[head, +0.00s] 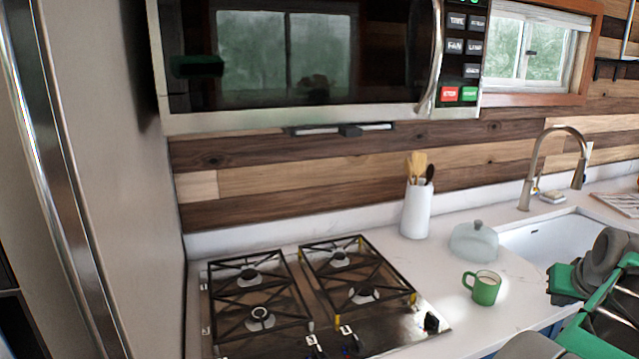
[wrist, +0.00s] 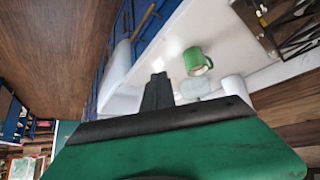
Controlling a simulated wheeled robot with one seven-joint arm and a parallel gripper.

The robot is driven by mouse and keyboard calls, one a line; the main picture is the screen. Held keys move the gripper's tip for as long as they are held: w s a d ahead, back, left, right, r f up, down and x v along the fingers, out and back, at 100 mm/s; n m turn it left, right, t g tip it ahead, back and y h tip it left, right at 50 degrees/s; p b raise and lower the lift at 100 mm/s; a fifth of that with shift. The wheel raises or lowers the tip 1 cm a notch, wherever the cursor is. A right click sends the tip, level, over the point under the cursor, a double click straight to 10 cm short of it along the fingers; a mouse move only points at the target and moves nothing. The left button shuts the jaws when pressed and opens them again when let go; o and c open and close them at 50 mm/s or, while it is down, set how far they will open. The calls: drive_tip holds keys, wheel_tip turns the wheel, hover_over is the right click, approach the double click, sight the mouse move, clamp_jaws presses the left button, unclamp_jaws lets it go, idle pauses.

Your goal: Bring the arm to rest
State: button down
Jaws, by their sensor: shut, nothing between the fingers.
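My arm shows at the right edge of the head view, over the counter near the sink, in green and grey. My gripper (wrist: 157,88) shows in the wrist view as dark fingers closed together beyond a wide green and black body. Nothing is held between them. A green mug (head: 482,288) stands upright on the white counter, left of my arm and apart from it. The mug also shows in the wrist view (wrist: 196,61), right of the fingertips.
A gas hob (head: 318,290) is at the left of the counter (head: 415,270). A white utensil holder (head: 416,210), a clear cloche (head: 474,243) and a sink (head: 545,240) with a tall tap (head: 533,175) stand behind. A microwave (head: 300,60) hangs above the hob; a tall steel appliance (head: 95,180) is at left.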

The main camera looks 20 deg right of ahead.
drive_tip(key=a+f+g+y, duration=0.2)
drive_tip(key=a+f, duration=0.6)
drive_tip(key=a, duration=0.5)
drive_tip(key=a+f+g+y, duration=0.2)
drive_tip(key=a+f, duration=0.6)
drive_tip(key=a, duration=0.5)
drive_tip(key=w+a+r+n+t, duration=0.1)
drive_tip(key=a+n, duration=0.3)
drive_tip(key=a, duration=0.8)
drive_tip(key=w+a+r+n+y, duration=0.1)
drive_tip(key=w+a+n, duration=0.3)
drive_tip(key=a, duration=0.7)
drive_tip(key=shift+w+a+n+t, duration=0.15)
drive_tip(key=shift+a+n+t, duration=0.25)
drive_tip(key=shift+n, duration=0.2)
